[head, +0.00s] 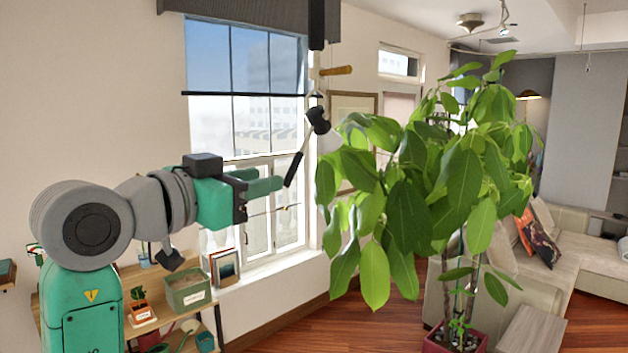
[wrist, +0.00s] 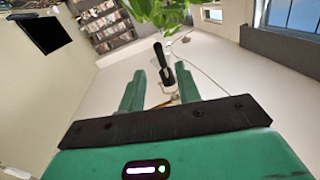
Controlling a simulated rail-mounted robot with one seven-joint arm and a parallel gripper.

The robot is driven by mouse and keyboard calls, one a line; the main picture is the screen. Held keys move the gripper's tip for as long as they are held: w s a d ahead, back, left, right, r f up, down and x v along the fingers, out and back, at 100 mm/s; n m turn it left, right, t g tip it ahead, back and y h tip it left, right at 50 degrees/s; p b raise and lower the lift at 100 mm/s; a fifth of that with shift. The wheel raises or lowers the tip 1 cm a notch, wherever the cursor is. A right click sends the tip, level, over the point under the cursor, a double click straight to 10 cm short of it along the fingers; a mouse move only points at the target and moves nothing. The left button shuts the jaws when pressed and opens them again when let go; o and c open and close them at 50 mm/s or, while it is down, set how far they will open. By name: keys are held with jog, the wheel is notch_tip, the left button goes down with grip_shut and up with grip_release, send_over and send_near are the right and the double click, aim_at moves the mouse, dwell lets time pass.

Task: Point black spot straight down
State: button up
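In the head view a black spot (head: 318,120) hangs in front of the window's right edge, on a thin support from above. A slim black bar (head: 294,169) slants down and left from it, so it is tilted, not vertical. A pale rounded part shows beside it. My gripper (head: 277,182) reaches in from the left at about the bar's height, its fingertips close to the bar; I cannot tell whether they touch. In the wrist view my gripper (wrist: 158,87) has its two green fingers well apart. The black spot (wrist: 163,62) shows beyond and between the fingertips.
A large leafy plant (head: 420,190) stands just right of the spot. A wooden-handled piece (head: 336,71) and a black cylinder (head: 316,24) are above it. The window (head: 245,90) is behind. A shelf with pots (head: 188,290) is below my arm.

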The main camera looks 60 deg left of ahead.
aim_at(289, 173)
jog(key=p+x, duration=0.2)
jog(key=x, duration=0.4)
jog(key=shift+w+a+r, duration=0.15)
jog(key=shift+w+a, duration=0.05)
jog(key=shift+w, duration=0.15)
jog(key=shift+w+a, duration=0.2)
jog(key=shift+w, duration=0.25)
grip_shut()
